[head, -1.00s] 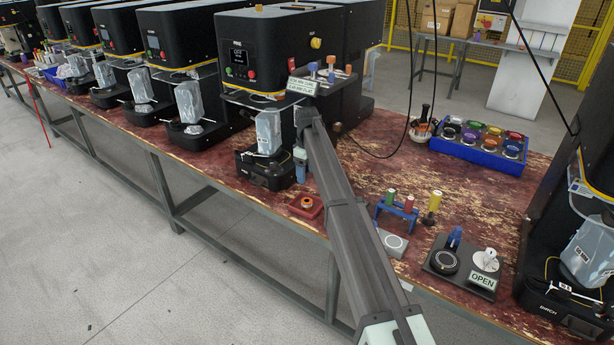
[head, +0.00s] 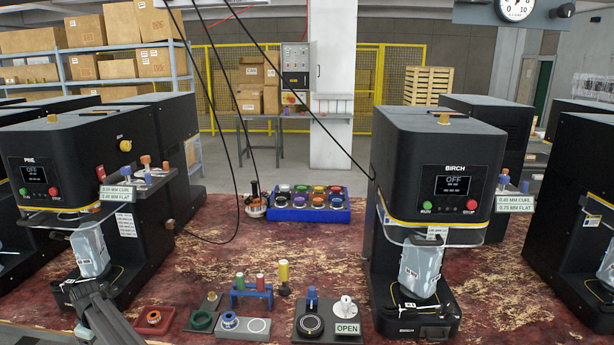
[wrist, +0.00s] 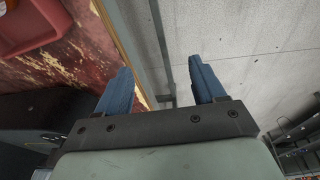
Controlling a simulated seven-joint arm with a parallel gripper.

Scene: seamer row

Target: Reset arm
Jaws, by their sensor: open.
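My gripper (wrist: 163,88) shows in the wrist view with its two blue fingers spread apart and nothing between them. It hangs over the table's edge, with the grey floor beyond. In the head view my dark arm link rises at the lower left, in front of the PINE seamer (head: 85,170); the fingers cannot be made out there. The red tray (head: 153,319) with an orange-ringed piece lies just right of the arm. A red tray (wrist: 28,22) also shows at the upper left of the wrist view.
The BIRCH seamer (head: 430,200) stands right of centre. A blue rack (head: 232,298), a grey block (head: 250,328) and a dark plate with an OPEN sign (head: 346,328) sit near the front edge. A blue tray of colored lids (head: 310,214) is farther back. The worn red tabletop between is mostly clear.

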